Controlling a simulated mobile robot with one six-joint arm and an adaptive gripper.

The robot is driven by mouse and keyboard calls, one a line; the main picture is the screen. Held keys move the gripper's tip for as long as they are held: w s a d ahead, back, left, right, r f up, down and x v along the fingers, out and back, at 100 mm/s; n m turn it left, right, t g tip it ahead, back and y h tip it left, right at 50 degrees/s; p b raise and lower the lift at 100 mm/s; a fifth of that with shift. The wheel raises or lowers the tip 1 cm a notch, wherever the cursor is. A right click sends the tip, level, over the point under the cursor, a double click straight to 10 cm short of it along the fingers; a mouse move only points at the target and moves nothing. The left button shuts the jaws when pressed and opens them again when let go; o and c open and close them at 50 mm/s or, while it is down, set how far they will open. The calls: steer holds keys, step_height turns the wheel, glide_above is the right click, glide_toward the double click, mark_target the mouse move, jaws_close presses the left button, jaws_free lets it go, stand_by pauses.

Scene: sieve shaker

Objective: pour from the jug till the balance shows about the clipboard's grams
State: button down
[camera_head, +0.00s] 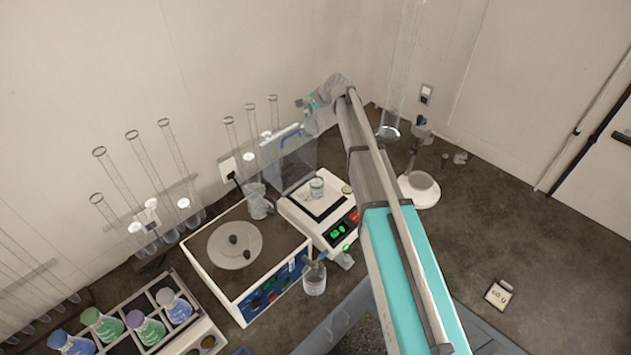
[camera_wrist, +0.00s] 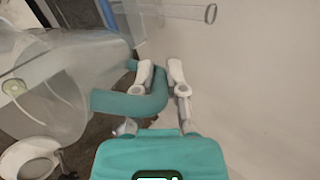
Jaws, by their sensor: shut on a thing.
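The clear jug (camera_head: 295,155) hangs in the air behind and above the balance (camera_head: 290,207) in the head view. It fills the left of the wrist view (camera_wrist: 55,85), and its teal handle (camera_wrist: 140,105) lies between my fingers. My gripper (camera_wrist: 161,78) is shut on that handle; in the head view its fingers (camera_head: 312,104) are small. A small cup (camera_head: 316,187) stands on the balance pan. The green balance display (camera_head: 338,231) is lit, but I cannot read it surely. A small white card (camera_head: 498,294), perhaps the clipboard, lies at right with writing too small to read surely.
A white-and-blue box with a round plate (camera_head: 234,246) stands left of the balance. A clear beaker (camera_head: 258,204) is behind it. A rack with several flasks (camera_head: 148,329) is front left. A white-based stand (camera_head: 419,188) is right of my arm. The right counter is mostly free.

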steer(key=shift+s+t+b, duration=0.3)
steer(key=shift+t+b, duration=0.2)
steer(key=shift+b, duration=0.05)
stand_by(2.9)
steer(key=shift+w+r+g+p, duration=0.3)
steer(key=shift+w+g+p, duration=0.15)
steer(key=shift+p, duration=0.3)
steer(key=shift+w+a+f+g+h+p, duration=0.2)
steer(key=shift+w+f+g, duration=0.3)
steer(key=shift+g, duration=0.1)
steer(key=shift+w+a+f+g+h+p, duration=0.2)
steer(key=shift+w+f+g, duration=0.2)
steer(key=shift+w+g, duration=0.15)
steer(key=shift+f+m, duration=0.1)
steer(key=shift+m, duration=0.2)
steer(key=shift+s+f, duration=0.1)
steer(key=shift+s, duration=0.05)
steer(key=shift+s+d, duration=0.1)
